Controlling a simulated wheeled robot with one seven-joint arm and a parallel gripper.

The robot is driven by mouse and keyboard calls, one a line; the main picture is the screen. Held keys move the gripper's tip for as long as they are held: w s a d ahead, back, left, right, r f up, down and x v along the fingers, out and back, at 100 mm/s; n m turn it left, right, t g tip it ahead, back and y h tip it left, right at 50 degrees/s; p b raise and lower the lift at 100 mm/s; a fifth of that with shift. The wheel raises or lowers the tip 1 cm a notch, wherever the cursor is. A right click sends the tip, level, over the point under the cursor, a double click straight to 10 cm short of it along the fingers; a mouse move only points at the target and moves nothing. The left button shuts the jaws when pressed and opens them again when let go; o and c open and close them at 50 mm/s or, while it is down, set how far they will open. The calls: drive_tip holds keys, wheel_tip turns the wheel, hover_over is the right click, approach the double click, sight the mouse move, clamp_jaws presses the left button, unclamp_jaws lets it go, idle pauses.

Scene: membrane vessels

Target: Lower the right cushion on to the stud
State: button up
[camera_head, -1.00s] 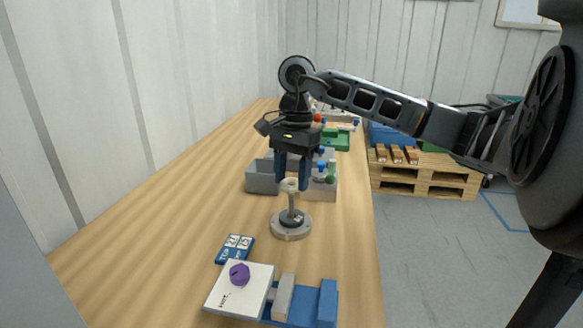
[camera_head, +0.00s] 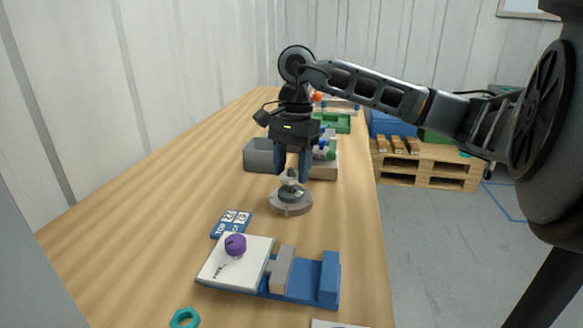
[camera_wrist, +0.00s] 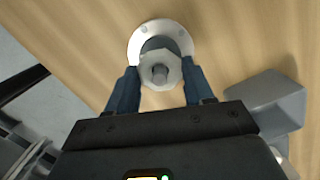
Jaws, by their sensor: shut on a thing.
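My gripper (camera_head: 291,177) is shut on the right cushion, a pale eight-sided ring, above the round stand. The cushion (camera_wrist: 172,83) shows between my fingertips (camera_wrist: 161,80) in the wrist view. The stud's grey tip (camera_wrist: 160,73) shows in the middle of the ring, so the ring appears to be around it. The stand has a pale round base (camera_head: 297,209) with a dark raised centre, and its base flange also shows in the wrist view (camera_wrist: 135,45). I cannot tell whether the cushion touches the dark centre.
Grey bins (camera_head: 260,155) stand just behind the stand. In front lie a blue card (camera_head: 219,230), a blue fixture (camera_head: 310,293) with a white plate (camera_head: 225,266) and purple knob (camera_head: 235,244), and a teal nut (camera_head: 185,318). Bare table lies left.

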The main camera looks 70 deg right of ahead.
drive_tip(key=o, duration=1.1)
drive_tip(key=r, duration=0.5)
drive_tip(key=d+r, duration=0.1)
drive_tip(key=r, duration=0.1)
drive_tip(key=shift+s+r, duration=0.1)
drive_tip(key=shift+r, duration=0.2)
